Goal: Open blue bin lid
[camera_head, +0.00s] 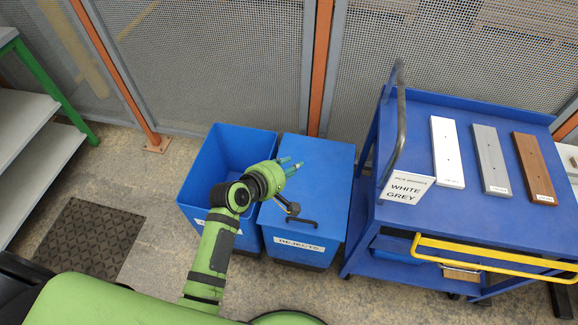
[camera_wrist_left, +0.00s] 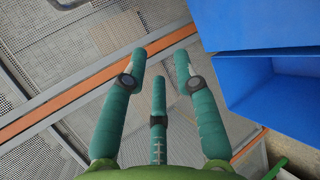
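Two blue bins stand side by side in the head view. The right bin (camera_head: 318,170) has a flat blue lid lying shut on it, a dark bar handle (camera_head: 302,222) near the front edge and a "REJECTS" label. The left bin (camera_head: 215,160) is open at the top and looks empty; my arm partly hides its label. My left gripper (camera_head: 291,165) is above the shut lid, toward its left side, beyond the handle. In the left wrist view the fingers of my left gripper (camera_wrist_left: 160,70) are spread with nothing between them. My right gripper is not in view.
A blue cart (camera_head: 458,215) with a yellow handle stands right of the bins, bearing white, grey and brown boards and a "WHITE GREY" sign (camera_head: 406,187). A mesh fence (camera_head: 225,60) runs behind. Grey shelves (camera_head: 30,125) and a dark floor mat (camera_head: 88,240) are at left.

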